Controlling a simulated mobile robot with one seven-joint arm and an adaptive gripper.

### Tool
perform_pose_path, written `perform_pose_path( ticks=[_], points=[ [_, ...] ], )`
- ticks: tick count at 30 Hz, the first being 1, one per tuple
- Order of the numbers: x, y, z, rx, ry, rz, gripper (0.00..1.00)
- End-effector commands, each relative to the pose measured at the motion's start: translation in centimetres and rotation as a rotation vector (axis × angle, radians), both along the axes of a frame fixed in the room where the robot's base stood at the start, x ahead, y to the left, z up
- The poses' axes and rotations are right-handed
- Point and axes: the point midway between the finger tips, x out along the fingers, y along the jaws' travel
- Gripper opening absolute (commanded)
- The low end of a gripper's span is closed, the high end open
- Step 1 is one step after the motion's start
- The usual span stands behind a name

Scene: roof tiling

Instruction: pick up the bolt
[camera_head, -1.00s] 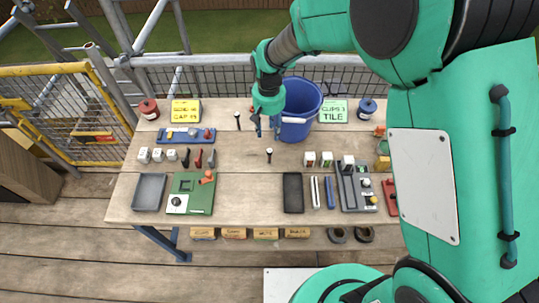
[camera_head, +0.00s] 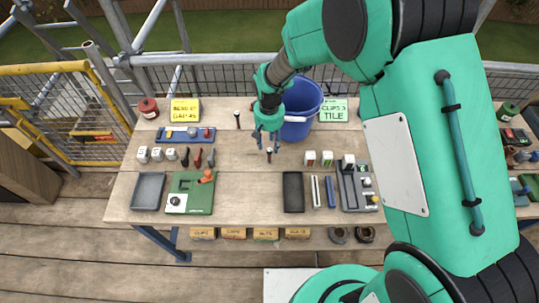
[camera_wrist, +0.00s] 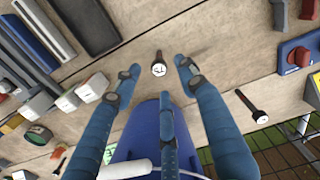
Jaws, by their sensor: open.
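A bolt (camera_head: 269,157) with a pale round head and dark shank is on the wooden table, just below my gripper (camera_head: 268,146) in the head view. In the wrist view, this bolt (camera_wrist: 158,68) shows its marked round head between and slightly beyond the fingertips of my gripper (camera_wrist: 158,82). My blue fingers are spread open with nothing between them, apart from the bolt. A second similar bolt (camera_head: 237,118) lies farther back to the left; it also shows at right in the wrist view (camera_wrist: 245,105).
A blue bucket (camera_head: 305,98) stands close behind and right of my gripper. The tabletop (camera_head: 240,165) left of the gripper is clear.

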Motion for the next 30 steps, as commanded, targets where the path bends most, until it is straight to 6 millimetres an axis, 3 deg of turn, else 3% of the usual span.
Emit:
perform_pose_path(
  ticks=[14, 25, 30],
  points=[
    [0.0, 0.0, -0.6, 0.000, 0.000, 0.000, 0.42],
    [0.0, -0.1, -4.5, 0.000, 0.001, 0.000, 0.42],
    [0.0, -0.1, -5.3, 0.000, -0.001, 0.000, 0.42]
  ],
)
